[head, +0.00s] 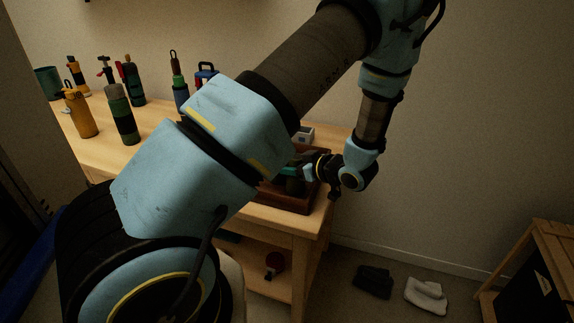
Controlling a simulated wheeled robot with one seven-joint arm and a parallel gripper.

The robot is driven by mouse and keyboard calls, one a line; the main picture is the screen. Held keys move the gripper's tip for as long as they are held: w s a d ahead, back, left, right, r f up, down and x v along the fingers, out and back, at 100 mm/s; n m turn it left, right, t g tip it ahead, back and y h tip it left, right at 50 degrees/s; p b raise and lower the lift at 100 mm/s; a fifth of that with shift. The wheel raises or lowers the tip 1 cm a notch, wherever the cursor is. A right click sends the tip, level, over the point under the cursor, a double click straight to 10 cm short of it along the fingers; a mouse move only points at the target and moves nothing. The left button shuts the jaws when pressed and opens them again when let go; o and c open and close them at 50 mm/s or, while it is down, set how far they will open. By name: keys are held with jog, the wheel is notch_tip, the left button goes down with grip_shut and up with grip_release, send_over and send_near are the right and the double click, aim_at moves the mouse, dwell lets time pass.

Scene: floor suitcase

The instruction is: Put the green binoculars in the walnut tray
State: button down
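The walnut tray (292,204) is a dark brown, low-walled tray on the right end of the wooden bench. My arm hides its left part. A dark green object (294,186), possibly the green binoculars, shows within the tray's outline, next to my gripper. It is small, dark and partly covered, so its shape and whether it rests on the tray floor are unclear. My gripper (306,172) is over the tray, pointing left from the wrist, beside or against the green object. Its fingers are too small and dark to tell if they are open or shut.
Several bottles and flasks stand on the left of the bench (157,122), including a yellow one (80,113) and a green-banded one (122,114). A small white box (305,134) sits behind the tray. Dark (374,281) and pale cloths (426,294) lie on the floor.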

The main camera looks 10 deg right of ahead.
jog(key=shift+f, duration=0.1)
jog(key=shift+c, duration=0.9)
grip_release()
jog(key=shift+s+d+r, duration=0.1)
jog(key=shift+d+r, duration=0.05)
jog(key=shift+r, duration=0.05)
jog(key=b+v, duration=0.2)
jog(key=v, duration=0.9)
jog(key=shift+s+d, duration=0.15)
jog(key=shift+s, duration=0.1)
jog(key=shift+s, duration=0.1)
